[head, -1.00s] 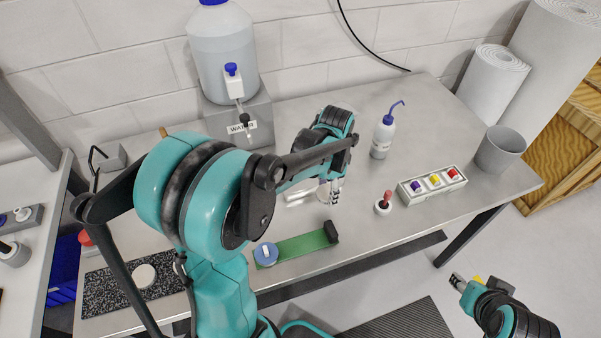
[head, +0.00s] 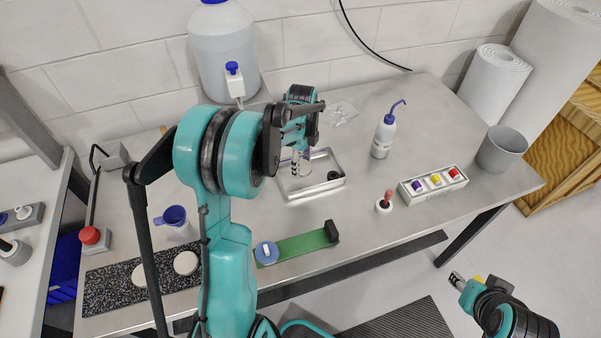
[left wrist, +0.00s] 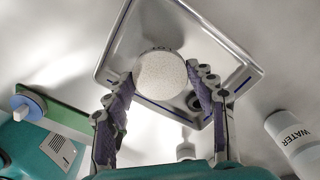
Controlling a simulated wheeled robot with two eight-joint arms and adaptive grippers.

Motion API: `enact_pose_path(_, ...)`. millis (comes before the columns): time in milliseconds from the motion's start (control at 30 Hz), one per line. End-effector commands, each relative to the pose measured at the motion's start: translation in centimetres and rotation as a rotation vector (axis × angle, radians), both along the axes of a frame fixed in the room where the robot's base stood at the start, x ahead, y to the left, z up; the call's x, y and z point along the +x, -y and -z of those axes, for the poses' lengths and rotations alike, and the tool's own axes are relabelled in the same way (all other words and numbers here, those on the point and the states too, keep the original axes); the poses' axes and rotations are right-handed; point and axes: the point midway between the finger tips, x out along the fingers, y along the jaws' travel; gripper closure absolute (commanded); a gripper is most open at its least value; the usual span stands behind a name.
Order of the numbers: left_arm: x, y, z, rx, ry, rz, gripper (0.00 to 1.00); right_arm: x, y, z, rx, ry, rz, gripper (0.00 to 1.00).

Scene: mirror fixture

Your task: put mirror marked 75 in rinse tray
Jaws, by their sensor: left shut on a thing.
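The rinse tray (head: 337,186) is a shallow metal tray on the bench, with a small dark round thing inside at its right. My left gripper (head: 301,165) is over the tray in the head view. In the left wrist view its fingers (left wrist: 161,82) are shut on the edges of a pale, speckled round mirror (left wrist: 160,75). Small dark marks show at its far edge, but I cannot read a number. The mirror overlaps the tray floor (left wrist: 205,45); its height above the floor is unclear. My right gripper (head: 457,281) is at the lower right, off the bench; its jaw state is unclear.
Two pale discs (head: 186,263) lie on a black speckled mat (head: 110,290). A green strip (head: 300,245) with a blue knob lies in front of the tray. A wash bottle (head: 383,137), red-handled item (head: 386,202), cap box (head: 432,184) and grey cup (head: 501,150) stand to the right.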

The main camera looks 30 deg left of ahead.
Motion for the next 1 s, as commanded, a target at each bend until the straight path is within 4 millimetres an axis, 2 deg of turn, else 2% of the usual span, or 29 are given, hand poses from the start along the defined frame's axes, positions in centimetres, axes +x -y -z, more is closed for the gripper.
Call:
enact_pose_path(233, 0.8, -0.9, 1.4, 0.000, 0.000, 0.001, 0.77, 0.0, 0.0, 0.6, 0.000, 0.000, 0.000, 0.60)
enact_pose_path(467, 0.7, -0.9, 4.7, 0.000, 0.000, 0.001, 0.77, 0.0, 0.0, 1.8, 0.000, 0.000, 0.000, 0.60)
enact_pose_path(867, 0.7, -0.9, 5.2, 0.000, 0.000, 0.000, 0.77, 0.0, 0.0, 2.1, 0.000, 0.000, 0.000, 0.60)
enact_pose_path(900, 0.7, -0.9, 5.0, 0.000, 0.000, 0.000, 0.34, 0.0, 0.0, 2.0, 0.000, 0.000, 0.000, 0.60)
enact_pose_path(933, 0.7, -0.9, 5.0, 0.000, 0.000, 0.000, 0.26, 0.0, 0.0, 2.0, 0.000, 0.000, 0.000, 0.60)
enact_pose_path(1000, 0.7, -0.9, 5.0, 0.000, 0.000, 0.000, 0.23, 0.0, 0.0, 1.9, 0.000, 0.000, 0.000, 0.60)
